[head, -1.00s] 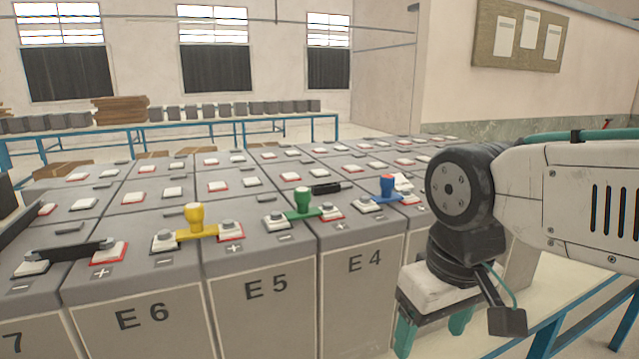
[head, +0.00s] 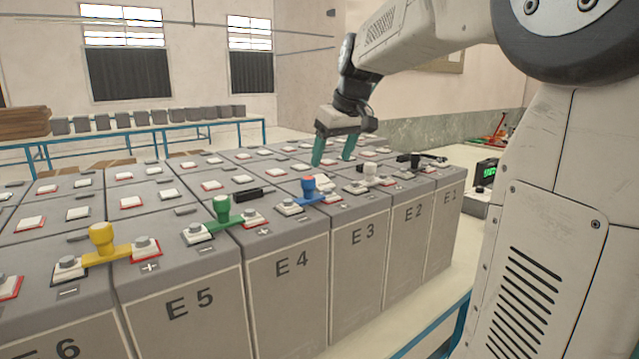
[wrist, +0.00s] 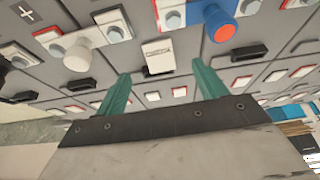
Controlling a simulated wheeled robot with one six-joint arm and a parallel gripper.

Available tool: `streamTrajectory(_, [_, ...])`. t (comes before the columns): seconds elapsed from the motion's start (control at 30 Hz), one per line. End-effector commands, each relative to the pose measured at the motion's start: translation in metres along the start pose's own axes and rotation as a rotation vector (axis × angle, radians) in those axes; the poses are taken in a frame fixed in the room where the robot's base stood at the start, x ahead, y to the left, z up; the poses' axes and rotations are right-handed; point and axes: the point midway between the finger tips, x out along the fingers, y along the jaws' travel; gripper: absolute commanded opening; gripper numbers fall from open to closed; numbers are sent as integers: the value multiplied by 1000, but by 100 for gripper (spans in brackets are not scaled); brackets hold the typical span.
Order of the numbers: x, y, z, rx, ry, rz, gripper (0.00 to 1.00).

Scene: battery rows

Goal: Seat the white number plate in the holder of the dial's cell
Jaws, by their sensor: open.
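A small white plate with dark marking (wrist: 158,57) lies on the battery tops, between the blue-knobbed link and the white-knobbed link in the wrist view. In the head view a white piece that looks like it (head: 324,183) shows just behind the blue knob. My gripper (head: 332,161) is open and empty above the battery tops behind E3. In the wrist view its green fingers (wrist: 161,72) point toward the plate, which appears between and beyond the tips. A device with a green lit display (head: 486,172) stands at the far right; its reading is too small to tell. I cannot pick out the holder for certain.
Grey batteries marked E6 to E1 stand in close rows. Links with yellow (head: 101,238), green (head: 222,208), blue (head: 308,186), white (head: 370,173) and black (head: 415,160) knobs stick up along the front. A black block (head: 248,194) lies behind the green one.

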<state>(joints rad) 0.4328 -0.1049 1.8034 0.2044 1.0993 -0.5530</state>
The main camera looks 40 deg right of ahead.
Motion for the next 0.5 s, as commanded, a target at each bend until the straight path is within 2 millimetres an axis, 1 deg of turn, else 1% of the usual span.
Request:
streamTrajectory(0.03, [7,0,1,0,-3,-2,71])
streamTrajectory(0.27, [35,1,1,1,-4,-2,71])
streamTrajectory(0.4, [56,3,1,1,-5,-2,71])
streamTrajectory(0.5, [67,2,1,0,-4,-1,71])
